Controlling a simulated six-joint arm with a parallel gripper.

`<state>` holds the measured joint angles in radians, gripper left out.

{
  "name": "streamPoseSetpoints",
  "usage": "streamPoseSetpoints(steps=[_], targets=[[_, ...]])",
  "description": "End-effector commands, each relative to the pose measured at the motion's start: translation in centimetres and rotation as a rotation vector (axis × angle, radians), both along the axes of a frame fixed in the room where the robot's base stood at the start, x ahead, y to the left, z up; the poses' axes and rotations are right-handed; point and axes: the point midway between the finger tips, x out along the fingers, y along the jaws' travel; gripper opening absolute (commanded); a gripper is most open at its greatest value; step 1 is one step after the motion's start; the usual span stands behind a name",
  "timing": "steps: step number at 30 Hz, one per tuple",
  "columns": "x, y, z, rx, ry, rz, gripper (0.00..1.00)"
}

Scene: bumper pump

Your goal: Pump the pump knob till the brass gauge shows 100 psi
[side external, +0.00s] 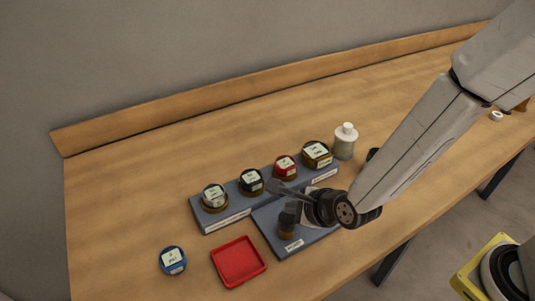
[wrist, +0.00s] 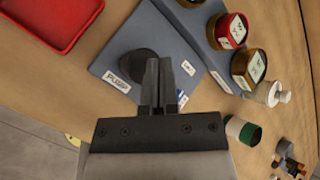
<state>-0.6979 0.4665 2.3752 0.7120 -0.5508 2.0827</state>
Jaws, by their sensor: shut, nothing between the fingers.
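The dark round pump knob (side external: 287,228) stands on a blue-grey plate (side external: 268,218) with a PUMP label; it also shows in the wrist view (wrist: 138,66), partly behind my fingers. My gripper (side external: 272,186) is shut and empty above the plate; in the wrist view its fingertips (wrist: 163,66) appear just right of the knob. I cannot tell whether they touch it. A brass-rimmed gauge (side external: 316,154) sits at the right end of the gauge rack, also in the wrist view (wrist: 249,68). Another brass-looking gauge (side external: 214,198) is at the left end. Their readings are too small to read.
The rack (side external: 228,217) also holds a black gauge (side external: 251,182) and a red gauge (side external: 285,167). A blue gauge (side external: 172,261) and a red tray (side external: 238,262) lie left of the plate. A white bottle (side external: 345,142) stands beyond the rack.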

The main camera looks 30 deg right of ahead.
Motion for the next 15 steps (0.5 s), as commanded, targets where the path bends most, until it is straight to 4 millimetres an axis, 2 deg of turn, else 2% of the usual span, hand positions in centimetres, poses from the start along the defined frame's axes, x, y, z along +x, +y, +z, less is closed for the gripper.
streamPoseSetpoints(steps=[15], targets=[[0.1, 0.0, 3.5, 0.001, -0.003, -0.001, 0.0]])
